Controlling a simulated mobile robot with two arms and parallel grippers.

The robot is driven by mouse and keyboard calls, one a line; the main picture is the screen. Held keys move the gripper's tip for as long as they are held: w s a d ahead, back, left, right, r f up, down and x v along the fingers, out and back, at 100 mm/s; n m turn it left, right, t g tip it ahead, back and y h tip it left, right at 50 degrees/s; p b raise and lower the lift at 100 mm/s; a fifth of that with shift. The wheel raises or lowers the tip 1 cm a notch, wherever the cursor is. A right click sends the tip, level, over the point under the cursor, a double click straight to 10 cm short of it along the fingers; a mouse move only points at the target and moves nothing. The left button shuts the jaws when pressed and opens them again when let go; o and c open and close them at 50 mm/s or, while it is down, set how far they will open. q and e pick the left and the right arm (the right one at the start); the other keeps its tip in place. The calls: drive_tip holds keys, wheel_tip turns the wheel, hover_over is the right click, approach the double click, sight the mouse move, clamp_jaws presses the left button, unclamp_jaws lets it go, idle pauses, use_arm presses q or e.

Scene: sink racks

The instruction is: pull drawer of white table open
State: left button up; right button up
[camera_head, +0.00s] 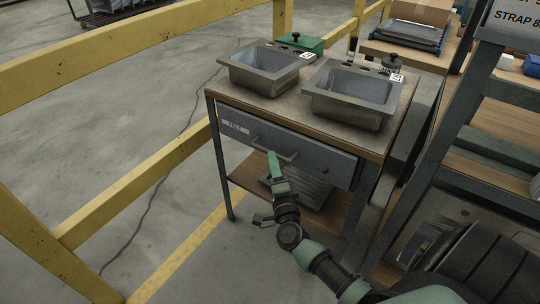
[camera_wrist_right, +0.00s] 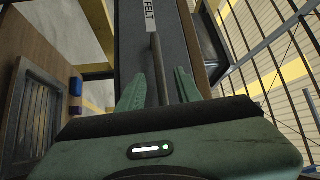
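The table (camera_head: 222,97) has a worn brown top and a dark grey frame rather than white. Its grey drawer (camera_head: 325,158) sits under the top and looks closed; its front also shows in the right wrist view (camera_wrist_right: 128,45), with a "FELT" label. A bar handle (camera_wrist_right: 156,62) stands out from the drawer front. My right gripper (camera_head: 273,156) is at the handle. In the right wrist view its two green fingers (camera_wrist_right: 159,88) are apart, one on each side of the bar, with gaps showing. My left gripper is not in view.
Two metal sinks (camera_head: 262,70) (camera_head: 352,96) stand on the tabletop. A metal tray (camera_head: 305,188) lies on the lower shelf. Yellow railing (camera_head: 140,180) runs along the left. A dark rack (camera_head: 445,140) stands close on the right.

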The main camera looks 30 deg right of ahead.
drive_tip(key=x, duration=0.5)
drive_tip(key=shift+f, duration=0.1)
drive_tip(key=shift+c, duration=0.2)
clamp_jaws()
drive_tip(key=shift+a, duration=0.1)
idle(1.0)
